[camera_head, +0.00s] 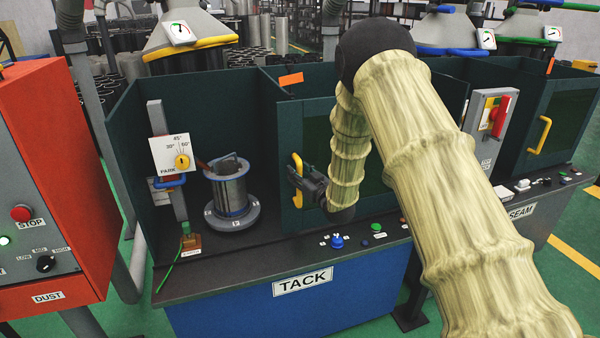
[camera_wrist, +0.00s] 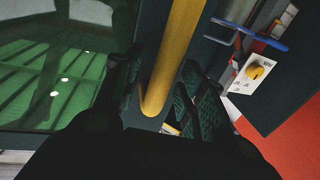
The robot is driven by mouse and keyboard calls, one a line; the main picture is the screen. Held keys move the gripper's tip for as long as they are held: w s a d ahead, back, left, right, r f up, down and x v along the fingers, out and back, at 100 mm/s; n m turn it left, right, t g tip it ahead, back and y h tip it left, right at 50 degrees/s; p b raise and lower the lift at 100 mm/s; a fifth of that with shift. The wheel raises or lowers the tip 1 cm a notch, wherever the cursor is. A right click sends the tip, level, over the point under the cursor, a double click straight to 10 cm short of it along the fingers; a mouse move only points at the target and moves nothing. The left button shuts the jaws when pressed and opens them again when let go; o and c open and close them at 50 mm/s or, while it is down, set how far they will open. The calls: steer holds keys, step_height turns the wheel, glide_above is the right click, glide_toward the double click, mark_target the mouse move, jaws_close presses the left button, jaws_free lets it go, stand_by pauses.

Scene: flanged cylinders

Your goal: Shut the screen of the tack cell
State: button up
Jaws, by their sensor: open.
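The tack cell is a dark green booth above a blue front with a TACK label (camera_head: 303,282). Its screen (camera_head: 316,130), a dark panel with a tinted window (camera_wrist: 50,85), stands at the right part of the cell, leaving the left part uncovered. The screen's upright yellow handle (camera_head: 297,180) is at its left edge. My gripper (camera_head: 303,182) is at the handle. In the wrist view the yellow handle (camera_wrist: 172,65) runs between the two open fingers (camera_wrist: 163,90), one on each side. I cannot tell whether either finger touches it.
A flanged metal cylinder (camera_head: 231,190) stands inside the uncovered part, beside a post with an angle plate (camera_head: 170,155). Buttons, including a blue knob (camera_head: 337,241), line the front ledge. An orange DUST cabinet (camera_head: 50,180) stands left; the SEAM cell (camera_head: 520,211) is right.

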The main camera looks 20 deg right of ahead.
jaws_close()
steer(key=shift+a, duration=0.15)
